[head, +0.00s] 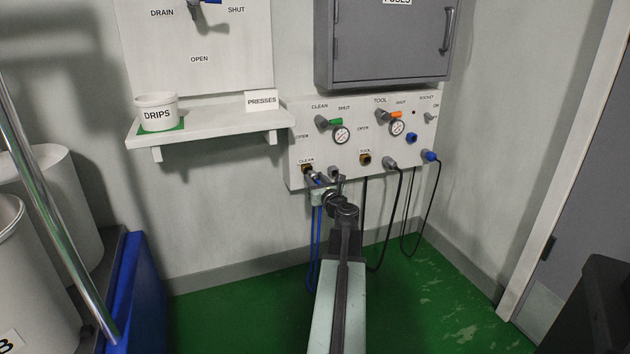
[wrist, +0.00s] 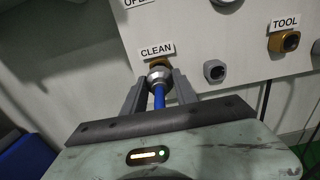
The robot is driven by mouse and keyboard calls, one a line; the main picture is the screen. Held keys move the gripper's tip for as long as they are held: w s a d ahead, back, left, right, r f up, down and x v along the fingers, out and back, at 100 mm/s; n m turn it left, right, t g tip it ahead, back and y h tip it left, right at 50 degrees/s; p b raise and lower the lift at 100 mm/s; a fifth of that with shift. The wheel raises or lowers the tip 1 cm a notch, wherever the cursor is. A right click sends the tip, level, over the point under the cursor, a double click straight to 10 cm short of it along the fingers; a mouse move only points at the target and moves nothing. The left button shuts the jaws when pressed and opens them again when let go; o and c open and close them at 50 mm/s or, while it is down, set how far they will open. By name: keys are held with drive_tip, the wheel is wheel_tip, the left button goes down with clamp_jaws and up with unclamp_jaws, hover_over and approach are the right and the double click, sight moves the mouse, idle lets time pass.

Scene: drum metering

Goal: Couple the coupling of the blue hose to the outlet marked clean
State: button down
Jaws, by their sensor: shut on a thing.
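The outlet marked clean is a brass fitting (head: 307,168) under its CLEAN label, low on the left of the wall panel; it also shows in the wrist view (wrist: 158,63). My gripper (head: 321,182) is shut on the silver coupling (wrist: 158,76) of the blue hose, with one finger on each side. The coupling lines up with the outlet and covers its lower part. It is at or against the outlet mouth; I cannot tell whether it is seated. The blue hose (head: 316,240) hangs below in a loop, and its upper end shows between the fingers (wrist: 159,97).
A grey stub (wrist: 214,71) sits just right of the clean outlet. The brass TOOL outlet (head: 365,159) is further right, then a grey coupling (head: 389,162) and a blue plug (head: 430,156) with black hoses. A shelf (head: 210,126) with the DRIPS tub (head: 156,112) is at left.

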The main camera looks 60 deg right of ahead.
sight(317, 181)
drive_tip(key=shift+x, duration=1.65)
drive_tip(key=c, duration=0.9)
unclamp_jaws()
drive_tip(key=shift+s, duration=0.1)
drive_tip(key=v, duration=0.7)
drive_tip(key=shift+s+a, duration=0.25)
